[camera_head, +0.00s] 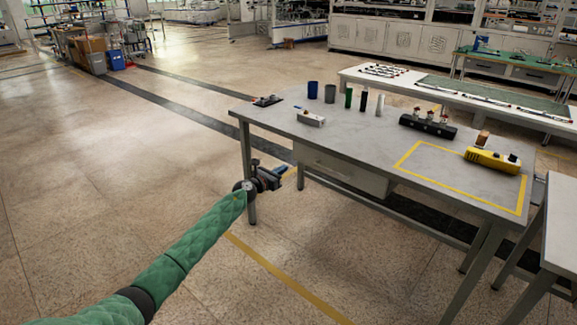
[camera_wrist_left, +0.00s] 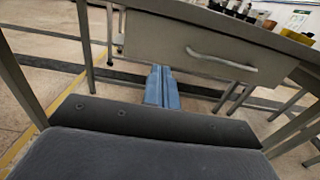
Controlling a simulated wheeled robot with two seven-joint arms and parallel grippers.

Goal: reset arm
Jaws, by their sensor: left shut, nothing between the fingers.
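My left gripper (camera_head: 281,171) is at the end of the green-sleeved left arm, in front of the table's left end and below the height of its top. Its blue fingers are shut with nothing between them. They also show in the left wrist view (camera_wrist_left: 162,88), pointing towards the drawer (camera_wrist_left: 190,48) under the tabletop, apart from it. My right gripper is not in view.
Table legs stand close to the gripper. The floor at left is clear.

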